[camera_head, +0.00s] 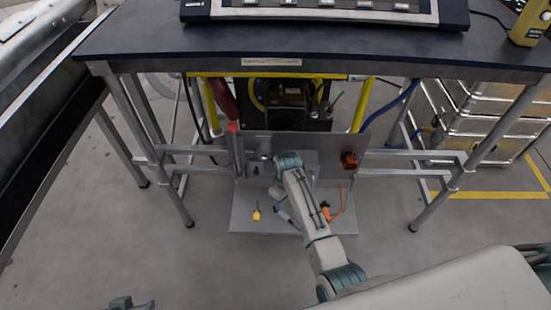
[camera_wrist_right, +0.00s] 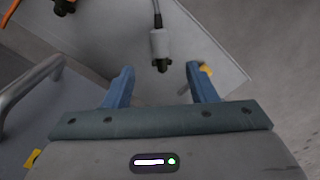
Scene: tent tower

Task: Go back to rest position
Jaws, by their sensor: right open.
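My right arm reaches from the lower right of the head view to the grey metal panel (camera_head: 245,215) under the table. My right gripper (camera_wrist_right: 162,72) is open in the right wrist view, its two blue fingers apart. A grey cable plug (camera_wrist_right: 160,45) with a dark tip shows beyond and between the fingers; no finger visibly touches it. In the head view the right gripper (camera_head: 277,190) is small and partly hidden by its wrist. A small teal part of my left arm (camera_head: 130,303) shows at the bottom left edge; its jaws cannot be made out.
A dark-topped table (camera_head: 300,45) with metal legs stands over the panel. An orange part (camera_head: 349,160), a yellow-handled item (camera_head: 256,214) and orange tools (camera_head: 326,210) are on the panel. Metal cases (camera_head: 490,120) stand at the right. The floor in front is clear.

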